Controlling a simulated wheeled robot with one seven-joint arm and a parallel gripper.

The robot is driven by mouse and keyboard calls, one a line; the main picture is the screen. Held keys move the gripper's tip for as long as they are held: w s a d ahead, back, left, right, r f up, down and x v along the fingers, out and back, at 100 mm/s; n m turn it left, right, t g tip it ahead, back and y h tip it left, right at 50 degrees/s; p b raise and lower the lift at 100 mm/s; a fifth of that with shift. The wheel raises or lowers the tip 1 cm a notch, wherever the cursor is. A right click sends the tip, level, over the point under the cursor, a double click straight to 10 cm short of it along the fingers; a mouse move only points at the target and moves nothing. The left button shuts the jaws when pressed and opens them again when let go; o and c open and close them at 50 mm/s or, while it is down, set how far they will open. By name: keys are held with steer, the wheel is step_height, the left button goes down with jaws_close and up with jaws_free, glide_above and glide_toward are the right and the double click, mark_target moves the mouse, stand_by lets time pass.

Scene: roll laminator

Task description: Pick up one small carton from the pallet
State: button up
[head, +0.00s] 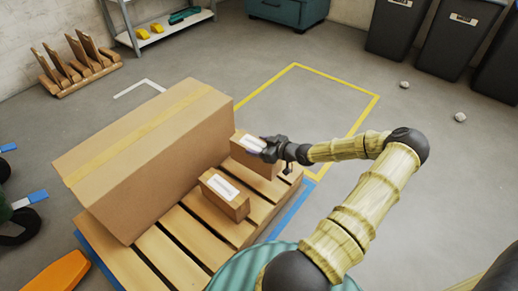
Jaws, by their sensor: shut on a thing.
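A wooden pallet (165,255) with blue edges stands on the floor. A big taped carton (150,165) fills its left and back part. One small carton (222,200) with a white label sits on the slats in front of the big one. A second small carton (268,186) stands behind it at the pallet's right side, close to the big carton's right end. My gripper (266,150) is shut on the upper part of this second carton and hides some of its top. Whether that carton touches the slats is hard to tell.
A yellow floor outline (343,135) encloses bare floor behind the pallet. Dark bins (448,38) stand at the back right. A wooden rack (78,72) and a shelf (165,32) stand at the back left. An orange object (60,272) lies at the front left.

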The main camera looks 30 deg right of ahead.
step_height(320, 180, up, 2)
stand_by(0.6)
